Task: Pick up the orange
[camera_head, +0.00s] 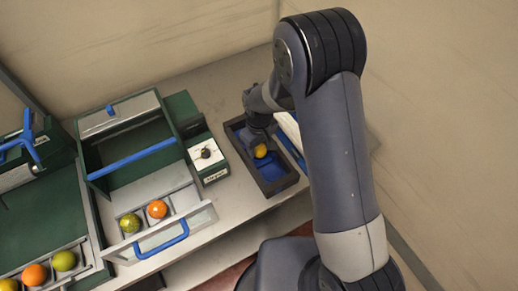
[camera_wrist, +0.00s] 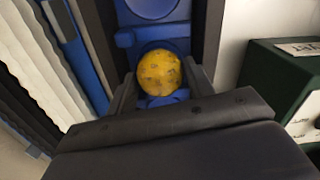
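A yellow-orange fruit with dark specks (camera_head: 260,151) is in a dark tray with a blue floor (camera_head: 284,184) at the middle of the bench. In the wrist view the fruit (camera_wrist: 160,72) shows between the two fingers of my gripper (camera_wrist: 160,84). The fingers flank its near half, with a narrow gap on each side. My gripper (camera_head: 259,140) is low over the tray and looks open around the fruit. In the head view my wrist hides part of the tray's far end and the fingertips.
Left of the tray stands a green box with a white top and dark knob (camera_head: 206,153). Further left, a green sorting station (camera_head: 130,150) has a front bin with a green fruit (camera_head: 130,223) and an orange one (camera_head: 157,209). A ribbed white piece (camera_wrist: 40,75) borders the tray.

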